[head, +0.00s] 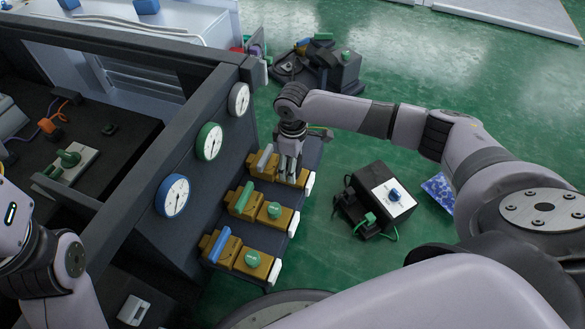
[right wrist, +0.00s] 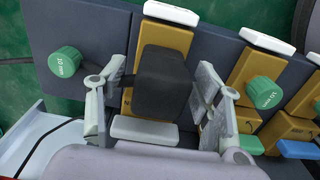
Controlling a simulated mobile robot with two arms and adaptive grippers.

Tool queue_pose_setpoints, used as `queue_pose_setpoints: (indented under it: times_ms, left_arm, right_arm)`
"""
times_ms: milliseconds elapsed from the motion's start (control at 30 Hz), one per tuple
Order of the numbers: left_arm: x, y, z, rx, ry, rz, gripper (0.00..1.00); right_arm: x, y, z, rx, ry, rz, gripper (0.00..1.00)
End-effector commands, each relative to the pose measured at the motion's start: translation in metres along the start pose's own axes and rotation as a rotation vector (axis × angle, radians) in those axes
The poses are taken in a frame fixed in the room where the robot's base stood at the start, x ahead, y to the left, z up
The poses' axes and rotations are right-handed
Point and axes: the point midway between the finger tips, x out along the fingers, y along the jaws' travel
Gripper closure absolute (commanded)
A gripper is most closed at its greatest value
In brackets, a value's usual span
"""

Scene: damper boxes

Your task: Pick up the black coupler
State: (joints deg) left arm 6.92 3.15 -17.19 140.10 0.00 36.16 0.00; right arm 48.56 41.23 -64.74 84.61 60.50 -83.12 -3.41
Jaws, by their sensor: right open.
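The black coupler (right wrist: 162,85) is a dark block on a yellow-brown box (right wrist: 170,38) in the right wrist view. My right gripper (right wrist: 160,76) is open, with one finger on each side of the coupler; I cannot tell whether either touches it. In the head view my right gripper (head: 289,160) points down over the top row of the shelf and hides the coupler. My left arm shows at the left edge of the head view, but its gripper is not in view.
Yellow-brown boxes with green knobs (head: 274,210) and a blue bar (head: 219,245) fill the lower rows. A panel with green (head: 209,142), blue (head: 173,196) and white (head: 238,99) gauges stands left. A black device (head: 380,198) sits on the green floor at right.

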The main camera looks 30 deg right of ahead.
Motion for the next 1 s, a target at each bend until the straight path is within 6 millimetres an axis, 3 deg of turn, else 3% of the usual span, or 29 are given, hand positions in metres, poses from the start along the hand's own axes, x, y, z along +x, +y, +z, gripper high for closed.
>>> queue_pose_setpoints:
  times_ms: [300, 1000]
  left_arm:
    - [0.0020, 0.0003, -0.0006, 0.001, 0.006, 0.003, 0.60]
    - [0.0020, 0.0005, -0.0009, 0.000, 0.007, 0.003, 0.60]
  right_arm:
    - [0.0021, -0.0001, -0.0005, 0.000, 0.001, 0.000, 0.41]
    - [0.0023, -0.0002, -0.0003, 0.000, 0.001, 0.000, 0.87]
